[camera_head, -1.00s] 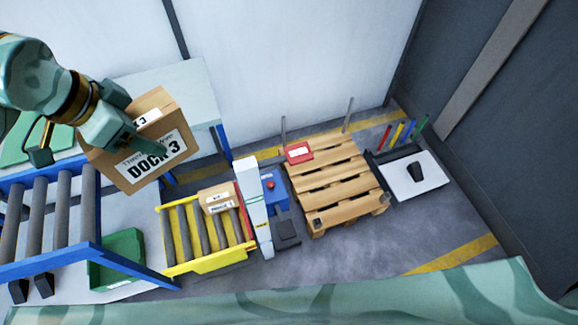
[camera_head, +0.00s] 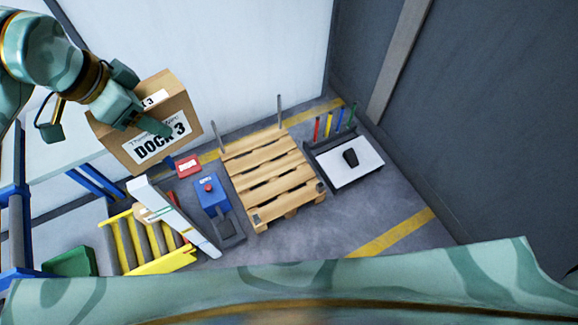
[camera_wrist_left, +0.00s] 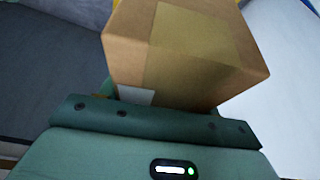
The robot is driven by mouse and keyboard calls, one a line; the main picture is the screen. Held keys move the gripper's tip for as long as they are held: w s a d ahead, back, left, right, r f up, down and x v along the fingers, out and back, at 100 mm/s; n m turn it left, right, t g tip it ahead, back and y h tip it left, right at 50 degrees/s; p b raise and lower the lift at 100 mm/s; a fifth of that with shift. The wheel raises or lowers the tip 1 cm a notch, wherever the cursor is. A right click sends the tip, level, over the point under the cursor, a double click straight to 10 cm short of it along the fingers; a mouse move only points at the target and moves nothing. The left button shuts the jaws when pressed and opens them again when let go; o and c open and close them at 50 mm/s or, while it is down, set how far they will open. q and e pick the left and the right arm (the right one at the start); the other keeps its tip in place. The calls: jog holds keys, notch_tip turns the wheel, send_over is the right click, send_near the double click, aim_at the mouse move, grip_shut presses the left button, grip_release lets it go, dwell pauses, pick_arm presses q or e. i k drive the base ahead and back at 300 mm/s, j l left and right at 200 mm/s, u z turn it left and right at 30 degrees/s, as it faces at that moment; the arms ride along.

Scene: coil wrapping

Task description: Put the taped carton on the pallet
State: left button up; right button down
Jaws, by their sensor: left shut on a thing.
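My left gripper (camera_head: 140,118) is shut on a brown carton (camera_head: 172,112) with a white DOCK 3 label, and holds it up in the air, tilted in the picture. In the left wrist view the carton (camera_wrist_left: 180,50) fills the space beyond the gripper, with a strip of tape across its face. The wooden pallet (camera_head: 270,178) lies on the floor to the right of the carton. Its slats are bare, and two grey posts stand at its far edge. My right gripper is not in view.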

aim_at(269, 181)
jog(key=i+l+z, duration=0.4)
jog(key=i+l, duration=0.3)
jog(key=i+j+z, duration=0.15)
jog(key=i+j, duration=0.15)
jog(key=i, duration=0.15)
